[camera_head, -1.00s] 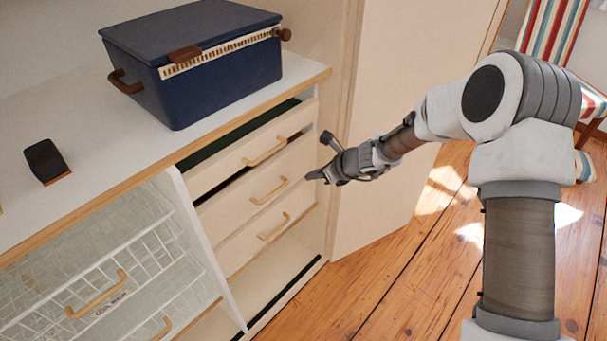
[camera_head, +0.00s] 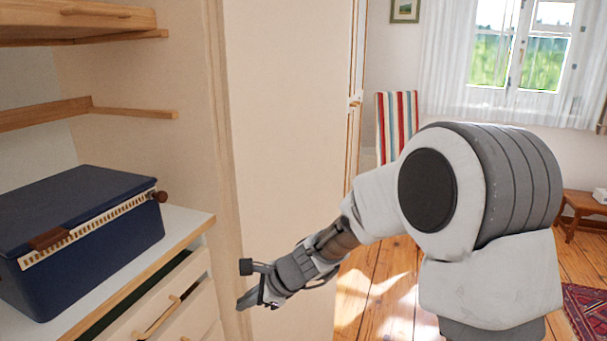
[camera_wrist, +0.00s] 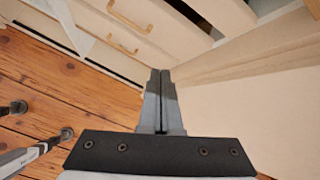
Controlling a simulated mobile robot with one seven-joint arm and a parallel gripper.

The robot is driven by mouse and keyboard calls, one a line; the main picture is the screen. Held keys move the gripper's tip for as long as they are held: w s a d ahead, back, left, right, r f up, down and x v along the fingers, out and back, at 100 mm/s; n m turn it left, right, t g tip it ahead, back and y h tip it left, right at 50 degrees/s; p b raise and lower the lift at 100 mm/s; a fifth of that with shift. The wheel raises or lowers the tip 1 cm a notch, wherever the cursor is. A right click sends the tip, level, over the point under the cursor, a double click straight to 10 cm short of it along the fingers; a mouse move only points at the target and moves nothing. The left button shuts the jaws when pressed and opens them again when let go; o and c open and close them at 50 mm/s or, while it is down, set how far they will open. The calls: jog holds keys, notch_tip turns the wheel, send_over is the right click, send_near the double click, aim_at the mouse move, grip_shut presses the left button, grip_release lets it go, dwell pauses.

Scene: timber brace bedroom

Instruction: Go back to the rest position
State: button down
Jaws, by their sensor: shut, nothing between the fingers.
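My gripper (camera_head: 245,304) is shut and empty in the head view, in front of the cream door panel and to the right of the drawers. In the wrist view the two grey fingers (camera_wrist: 160,75) lie together, pointing toward the drawer fronts and the base of the panel, with nothing between them. My arm runs from the gripper up to the right, bent at a large white and grey joint.
A blue box (camera_head: 80,235) stands on the white countertop (camera_head: 185,225) at left. Drawers (camera_head: 160,315) below it sit slightly open. A cream door panel (camera_head: 285,120) stands behind my gripper. Wooden floor (camera_head: 385,280), a striped chair (camera_head: 397,120) and a red rug (camera_head: 590,310) lie to the right.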

jog(key=s+d+r+n+h, duration=0.3)
jog(key=s+d+r+n, duration=0.65)
jog(key=d+r, duration=0.2)
jog(key=s+d+r+n+t+h, duration=0.3)
jog(key=s+d+n+h, duration=0.3)
jog(key=s+d, duration=0.9)
notch_tip(320, 180, up, 13)
jog(key=w+n+y+p, duration=0.1)
jog(key=p, duration=1.1)
jog(key=shift+d+f+g, duration=0.2)
jog(key=shift+d+g, duration=0.05)
jog(key=shift+g, duration=0.05)
